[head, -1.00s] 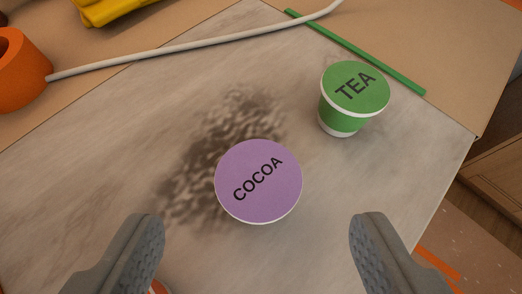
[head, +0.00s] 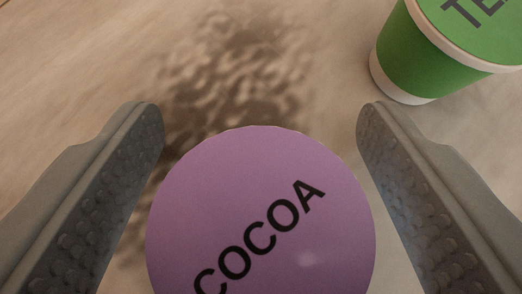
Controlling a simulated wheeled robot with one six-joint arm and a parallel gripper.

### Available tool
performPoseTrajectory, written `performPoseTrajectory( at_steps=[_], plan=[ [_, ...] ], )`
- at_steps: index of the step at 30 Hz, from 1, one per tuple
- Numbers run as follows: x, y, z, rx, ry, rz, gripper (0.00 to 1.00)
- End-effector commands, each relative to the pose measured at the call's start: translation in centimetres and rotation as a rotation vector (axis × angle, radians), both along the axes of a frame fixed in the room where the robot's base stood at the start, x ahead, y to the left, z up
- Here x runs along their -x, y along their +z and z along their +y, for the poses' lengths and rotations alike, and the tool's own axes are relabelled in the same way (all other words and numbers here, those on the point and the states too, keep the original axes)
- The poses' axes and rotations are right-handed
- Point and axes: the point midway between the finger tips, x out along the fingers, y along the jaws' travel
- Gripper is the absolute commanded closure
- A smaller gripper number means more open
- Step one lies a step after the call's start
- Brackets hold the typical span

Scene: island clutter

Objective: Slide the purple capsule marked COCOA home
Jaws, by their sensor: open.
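The purple COCOA capsule (head: 262,220) stands on the pale stone-look surface, its round lid facing up at me. Its lower part runs out of the frame at the bottom. My gripper (head: 260,112) is open, with one grey finger on each side of the capsule. A gap shows between the left finger and the lid, and the right finger is close to the lid's edge. I cannot tell whether it touches. No place for the capsule shows in this view.
A green TEA capsule (head: 425,55) stands at the upper right, close beyond the right fingertip. A dark mottled patch (head: 235,75) lies on the surface behind the COCOA capsule. The surface at upper left is clear.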

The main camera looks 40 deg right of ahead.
Motion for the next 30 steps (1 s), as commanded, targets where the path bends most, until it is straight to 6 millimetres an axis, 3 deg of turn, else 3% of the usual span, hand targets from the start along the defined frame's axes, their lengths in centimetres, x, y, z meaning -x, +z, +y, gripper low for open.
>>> performPoseTrajectory(
  at_steps=[5,12,23,30],
  plan=[
    [0.0,0.1,0.0,0.001,0.0,-0.001,0.35],
    [0.0,0.1,0.0,0.001,0.0,-0.001,0.8],
    [0.0,0.3,0.0,0.001,0.0,-0.002,0.8],
    [0.0,3.3,0.0,0.002,-0.001,-0.004,0.8]
  ],
)
